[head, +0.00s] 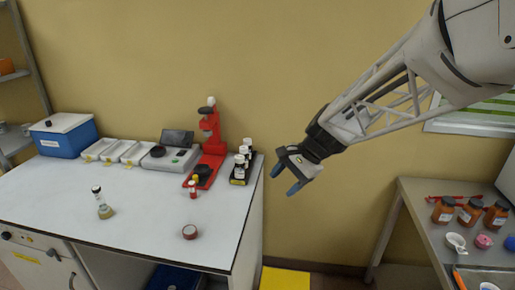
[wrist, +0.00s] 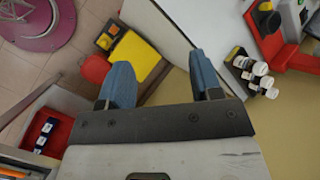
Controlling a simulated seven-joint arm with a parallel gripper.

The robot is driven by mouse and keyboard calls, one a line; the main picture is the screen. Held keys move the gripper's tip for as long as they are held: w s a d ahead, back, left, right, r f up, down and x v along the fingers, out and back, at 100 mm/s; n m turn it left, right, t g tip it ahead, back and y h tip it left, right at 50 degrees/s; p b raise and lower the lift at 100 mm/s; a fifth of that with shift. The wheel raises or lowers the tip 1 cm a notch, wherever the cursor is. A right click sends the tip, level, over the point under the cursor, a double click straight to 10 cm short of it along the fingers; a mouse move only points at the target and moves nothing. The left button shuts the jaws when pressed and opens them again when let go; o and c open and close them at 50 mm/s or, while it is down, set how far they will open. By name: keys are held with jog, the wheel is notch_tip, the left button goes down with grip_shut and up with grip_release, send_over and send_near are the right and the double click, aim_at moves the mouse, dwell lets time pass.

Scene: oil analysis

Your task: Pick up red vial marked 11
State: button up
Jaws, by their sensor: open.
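A small red vial (head: 193,189) stands on the white bench in front of the red stand, in the head view. Its marking is too small to read. A black rack (head: 238,181) with several white-capped vials (head: 243,160) stands to its right near the bench's right edge. These white-capped vials also show at the right of the wrist view (wrist: 262,78). My gripper (head: 287,178) is open and empty, in the air to the right of the bench. Its blue fingers (wrist: 160,82) are apart in the wrist view. I cannot make out the red vial in the wrist view.
A red stand (head: 212,143) rises behind the vial. A flask (head: 103,206) and a small round dish (head: 190,232) are on the bench, with clear surface between. A second table (head: 462,190) with brown jars is at right. A yellow bin (wrist: 134,58) is below.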

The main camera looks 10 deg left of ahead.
jog(key=w+a+f+m+g+y, duration=0.1)
jog(key=w+a+f+m+y, duration=0.1)
jog(key=w+a+f, duration=0.35)
jog(key=w+a+f+m+g+y, duration=0.1)
jog(key=w+a+f+m, duration=0.1)
jog(key=w+a, duration=0.55)
jog(key=m+y, duration=0.3)
jog(key=m, duration=0.1)
send_near(193, 190)
jog(key=shift+w+a+f, duration=0.35)
jog(key=shift+a+f, duration=0.45)
jog(key=shift+a, duration=0.15)
jog(key=shift+w+a+f, duration=0.15)
jog(key=shift+a+f, duration=0.25)
jog(key=shift+a, duration=0.05)
jog(key=shift+x, duration=1.25)
jog(key=shift+x, duration=2.6)
jog(key=shift+r, duration=0.15)
